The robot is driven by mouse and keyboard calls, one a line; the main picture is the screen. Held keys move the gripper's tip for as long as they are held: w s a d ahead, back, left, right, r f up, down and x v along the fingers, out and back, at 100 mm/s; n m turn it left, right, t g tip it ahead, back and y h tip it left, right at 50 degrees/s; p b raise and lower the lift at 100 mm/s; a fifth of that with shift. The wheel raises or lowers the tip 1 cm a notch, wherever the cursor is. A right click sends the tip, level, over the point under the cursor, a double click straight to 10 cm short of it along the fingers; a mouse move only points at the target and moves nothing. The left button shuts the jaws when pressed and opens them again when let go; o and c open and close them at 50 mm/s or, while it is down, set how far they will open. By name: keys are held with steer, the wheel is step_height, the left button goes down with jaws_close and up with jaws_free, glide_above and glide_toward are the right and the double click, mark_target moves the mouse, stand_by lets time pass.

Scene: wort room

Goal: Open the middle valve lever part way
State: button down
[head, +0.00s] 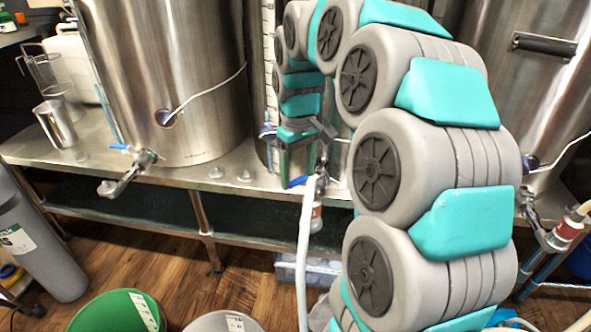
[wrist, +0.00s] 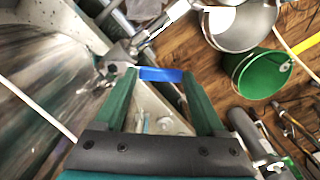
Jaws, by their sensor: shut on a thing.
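The middle valve (head: 322,178) sits low on the front of the middle steel vessel, with a white hose (head: 305,245) hanging below it. Its blue lever (head: 298,181) shows just under my gripper (head: 297,160), which reaches down from above. In the wrist view my gripper's two green fingers (wrist: 160,80) are shut on the blue lever (wrist: 161,75), which spans the gap between the fingertips. The metal valve body (wrist: 118,57) is up and left of the lever there. My arm hides much of the middle vessel in the head view.
The left vessel (head: 165,70) has its own valve (head: 130,172). The right vessel's valve (head: 545,232) carries another hose. A metal stand (head: 185,172) bears the vessels. A green bucket (head: 118,312) and a grey bucket (head: 222,321) are on the wooden floor.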

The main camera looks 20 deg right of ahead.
mark_target(299, 181)
steer(key=shift+s+r+n, duration=0.1)
steer(key=shift+s+n, duration=0.05)
steer(key=shift+n, duration=0.25)
jaws_free()
stand_by(0.4)
step_height(299, 181, up, 8)
stand_by(0.5)
steer(key=shift+s, duration=0.1)
stand_by(0.3)
